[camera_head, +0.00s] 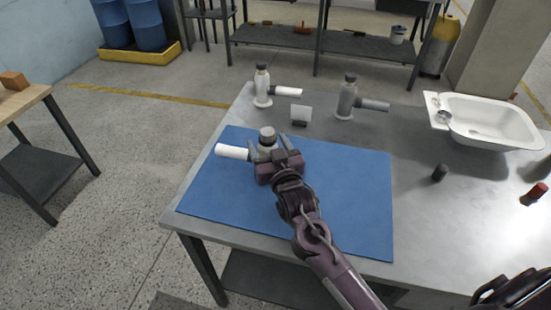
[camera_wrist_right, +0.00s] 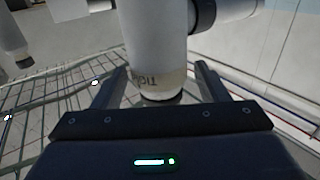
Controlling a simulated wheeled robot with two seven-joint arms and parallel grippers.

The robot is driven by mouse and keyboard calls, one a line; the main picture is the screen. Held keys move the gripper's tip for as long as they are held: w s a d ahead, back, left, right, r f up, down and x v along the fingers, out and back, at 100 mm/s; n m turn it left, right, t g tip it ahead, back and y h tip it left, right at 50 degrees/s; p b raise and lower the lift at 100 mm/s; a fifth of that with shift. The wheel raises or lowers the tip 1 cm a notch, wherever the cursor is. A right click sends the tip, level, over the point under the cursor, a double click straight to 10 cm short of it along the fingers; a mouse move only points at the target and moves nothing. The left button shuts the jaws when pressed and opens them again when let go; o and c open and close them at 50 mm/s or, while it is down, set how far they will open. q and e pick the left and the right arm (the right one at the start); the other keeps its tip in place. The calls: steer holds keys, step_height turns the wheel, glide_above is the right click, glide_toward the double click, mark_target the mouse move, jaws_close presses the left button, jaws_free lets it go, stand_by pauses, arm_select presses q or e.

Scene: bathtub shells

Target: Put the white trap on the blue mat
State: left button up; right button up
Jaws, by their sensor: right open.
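That gripper is open, with a finger on either side of the trap's body. In the right wrist view, the pale body of the trap (camera_wrist_right: 153,45) is between the two fingers (camera_wrist_right: 160,85). I cannot tell whether the fingers touch it.
A white basin (camera_head: 490,122), a dark cylinder (camera_head: 440,173) and a red cylinder (camera_head: 537,191) are on the right of the metal table (camera_head: 410,205).

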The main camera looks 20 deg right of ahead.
steer(key=s+b, duration=0.1)
steer(key=s, duration=1)
steer(key=shift+s, duration=0.25)
steer(key=shift+f, duration=0.1)
